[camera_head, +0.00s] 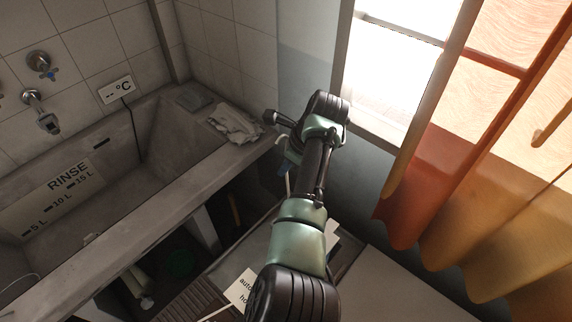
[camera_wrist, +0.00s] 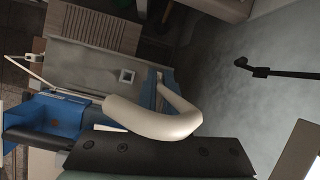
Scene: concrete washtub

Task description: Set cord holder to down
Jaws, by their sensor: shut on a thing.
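In the wrist view, a cream curved tube, which looks like the cord holder (camera_wrist: 155,120), bends in a hook just in front of the grey appliance (camera_wrist: 88,60). My gripper (camera_wrist: 130,104), with blue parts and a dark screwed body, is at this tube and shut on it. The exact contact is partly hidden. In the head view my arm reaches forward and down, and my gripper (camera_head: 283,168) shows only in part behind it, beside the tub's end. The cord holder is mostly hidden there by my arm.
A concrete washtub (camera_head: 150,205) with a RINSE scale stands at the left, with a cloth (camera_head: 235,123) on its corner. An orange curtain (camera_head: 440,160) hangs by the window at the right. A pale cord (camera_wrist: 33,68) runs along the appliance's left side.

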